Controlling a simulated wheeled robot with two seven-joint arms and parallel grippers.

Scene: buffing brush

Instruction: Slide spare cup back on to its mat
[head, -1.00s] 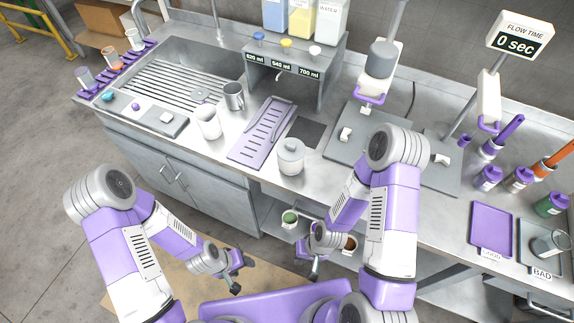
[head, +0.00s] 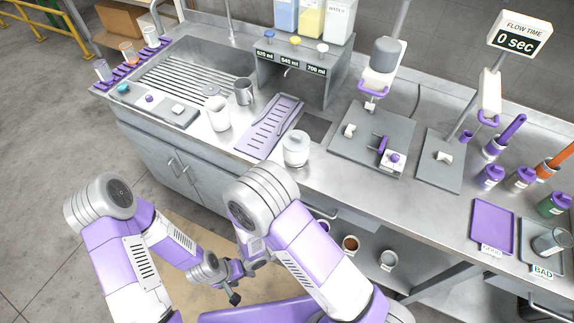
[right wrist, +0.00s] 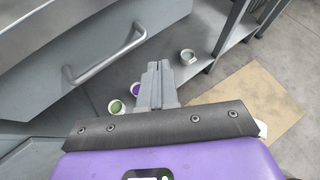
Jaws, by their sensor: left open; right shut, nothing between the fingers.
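I cannot tell for sure which vessel is the spare cup. On the counter stand a white lidded pot (head: 296,150), a white cup (head: 217,114) and a steel pitcher (head: 243,92). A dark square mat (head: 318,126) lies bare behind and right of the lidded pot, which stands apart from it or at its near edge. My left gripper (head: 236,284) is open and empty, low in front of the counter. My right gripper (right wrist: 154,75) is shut and empty in the right wrist view, below counter height; in the head view my right arm hides it.
A purple slotted tray (head: 269,128) lies left of the pot. Grey plates (head: 370,135) stand to its right. Several cups sit on the low shelf, among them a brown-filled one (head: 350,243) and a grey one (head: 388,259). Bare counter lies right of the pot.

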